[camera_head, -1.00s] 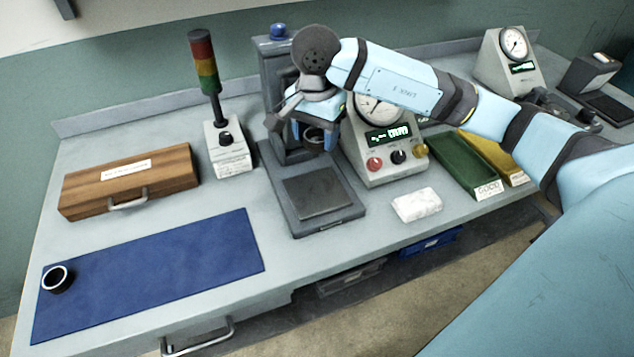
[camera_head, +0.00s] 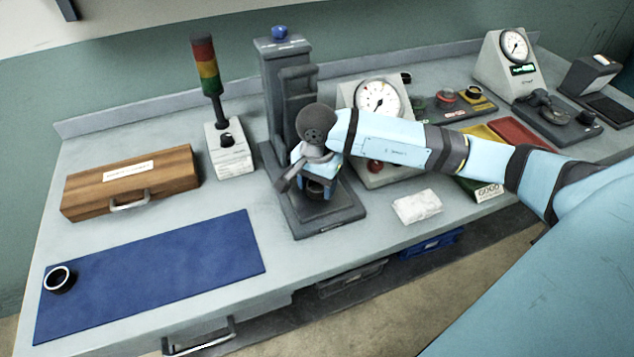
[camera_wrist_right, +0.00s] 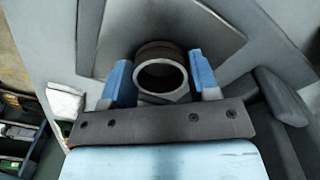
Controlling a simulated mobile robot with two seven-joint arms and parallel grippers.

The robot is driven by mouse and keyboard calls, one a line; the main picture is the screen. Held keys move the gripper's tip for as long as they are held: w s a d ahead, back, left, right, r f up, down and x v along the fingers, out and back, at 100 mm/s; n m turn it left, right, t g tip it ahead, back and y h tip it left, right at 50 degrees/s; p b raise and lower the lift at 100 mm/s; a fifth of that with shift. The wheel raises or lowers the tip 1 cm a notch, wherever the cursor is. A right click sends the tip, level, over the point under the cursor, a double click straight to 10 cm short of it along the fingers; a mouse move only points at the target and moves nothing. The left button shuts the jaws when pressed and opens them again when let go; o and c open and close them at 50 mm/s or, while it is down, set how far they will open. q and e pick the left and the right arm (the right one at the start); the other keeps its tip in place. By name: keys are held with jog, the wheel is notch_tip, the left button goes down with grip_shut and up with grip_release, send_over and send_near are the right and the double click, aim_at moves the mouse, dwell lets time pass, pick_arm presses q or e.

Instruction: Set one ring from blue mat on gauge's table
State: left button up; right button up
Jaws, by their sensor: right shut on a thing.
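A dark ring with a pale rim (camera_wrist_right: 161,50) is between the blue fingers of my right gripper (camera_head: 318,190). The right gripper is shut on it, and it also shows in the right wrist view (camera_wrist_right: 161,80). The gripper is low over the gauge's table (camera_wrist_right: 205,22), in front of the gauge's column (camera_head: 281,90). I cannot tell whether the ring touches the table. Another dark ring (camera_head: 59,280) stands on the left end of the blue mat (camera_head: 160,270). My left gripper is not in view.
The dial readout box (camera_head: 378,97) stands right of the gauge, partly behind my right arm. A white cloth (camera_head: 416,206) lies in front of it. A signal tower (camera_head: 230,150) and a wooden case (camera_head: 130,182) stand left. Coloured trays (camera_head: 520,133) are at right.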

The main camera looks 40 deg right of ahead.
jog(key=shift+f, duration=0.15)
jog(key=o, duration=1)
